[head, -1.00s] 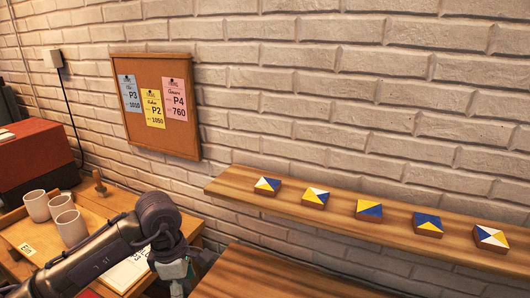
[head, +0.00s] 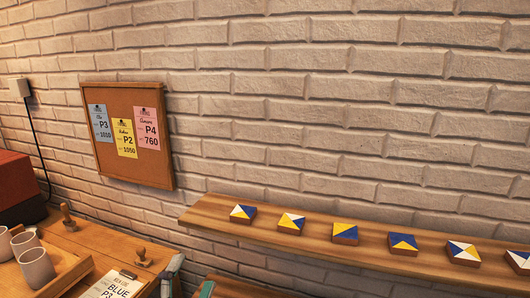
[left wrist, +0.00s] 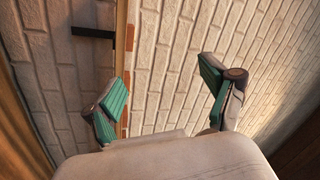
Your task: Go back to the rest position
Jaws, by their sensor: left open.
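My left gripper (head: 190,280) shows only in part at the bottom edge of the head view, beside the wooden table's right side. In the left wrist view my left gripper (left wrist: 166,95) has its two green-padded fingers wide apart, with nothing between them. The white brick wall (left wrist: 165,60) lies behind the gap. My right gripper is not in view.
A wooden shelf (head: 205,212) on the wall holds several painted tiles (head: 345,234). A cork board (head: 105,93) with cards hangs at left.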

